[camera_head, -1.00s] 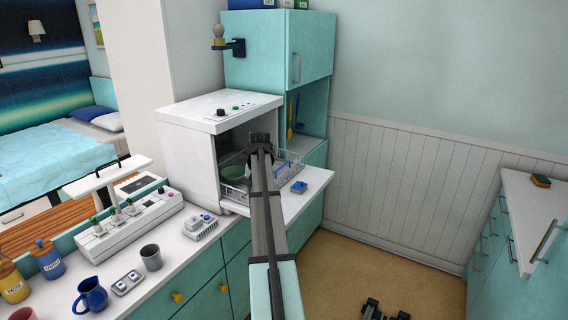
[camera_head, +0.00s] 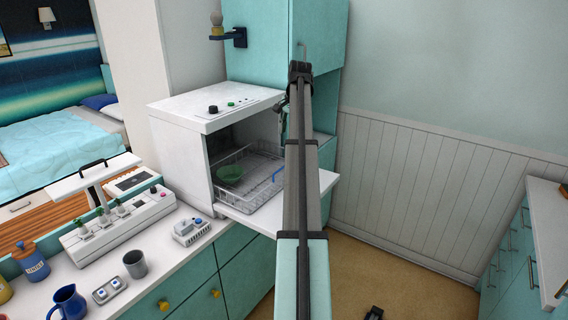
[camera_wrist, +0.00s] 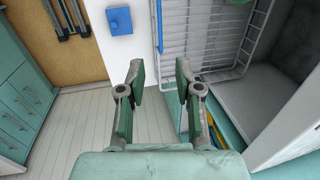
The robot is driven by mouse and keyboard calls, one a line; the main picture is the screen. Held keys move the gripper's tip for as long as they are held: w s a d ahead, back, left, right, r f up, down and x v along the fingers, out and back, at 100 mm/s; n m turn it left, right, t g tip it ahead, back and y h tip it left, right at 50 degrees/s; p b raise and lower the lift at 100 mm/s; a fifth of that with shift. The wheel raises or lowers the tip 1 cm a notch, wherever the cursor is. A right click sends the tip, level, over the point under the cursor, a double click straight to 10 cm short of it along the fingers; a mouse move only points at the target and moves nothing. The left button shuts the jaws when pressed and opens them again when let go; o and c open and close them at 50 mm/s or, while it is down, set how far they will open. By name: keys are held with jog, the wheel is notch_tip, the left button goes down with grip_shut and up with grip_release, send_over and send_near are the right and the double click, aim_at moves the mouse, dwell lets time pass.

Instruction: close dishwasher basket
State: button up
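The grey wire dishwasher basket (camera_head: 262,199) sits partly out of the open white dishwasher (camera_head: 182,165), with a green bowl (camera_head: 229,174) in it. A blue piece (camera_head: 286,168) shows at its edge, and my arm hides its right part. The basket also shows at the top of the wrist view (camera_wrist: 200,40). The lowered white door (camera_head: 250,222) lies below the basket. My gripper (camera_wrist: 160,76) is open and empty, apart from the basket; in the head view it is mostly hidden behind my raised arm.
A blue block (camera_wrist: 119,20) lies on the door. A teal cabinet (camera_head: 270,50) stands behind the dishwasher. Yellow and blue utensils (camera_wrist: 223,128) are near my right finger in the wrist view. The floor (camera_head: 390,265) to the right is mostly clear.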

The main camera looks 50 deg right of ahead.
jog(key=w+f+p, duration=0.3)
jog(key=f+p, duration=0.1)
jog(key=f, duration=1.2)
jog(key=shift+p, duration=0.3)
jog(key=shift+a, duration=0.1)
grip_shut()
